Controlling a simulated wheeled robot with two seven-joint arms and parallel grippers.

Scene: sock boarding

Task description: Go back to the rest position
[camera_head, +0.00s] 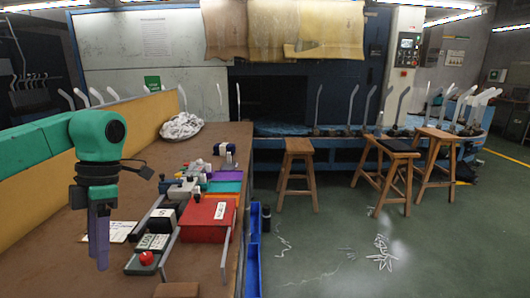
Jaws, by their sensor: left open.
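My left gripper (99,235) hangs over the left part of the brown workbench (95,275), under a green and black wrist. Its grey fingers point down and are empty, with nothing between them. The fingers overlap in this view, so the gap is hard to see. It is left of the boxes and gear on the bench and appears apart from them. My right gripper is not in view.
A red box (208,218), a control with a red button (146,259) and several small items crowd the bench's right side. A white cloth pile (181,126) lies farther back. A blue bin (253,255) stands beside the bench. Wooden stools (298,148) stand beyond open floor.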

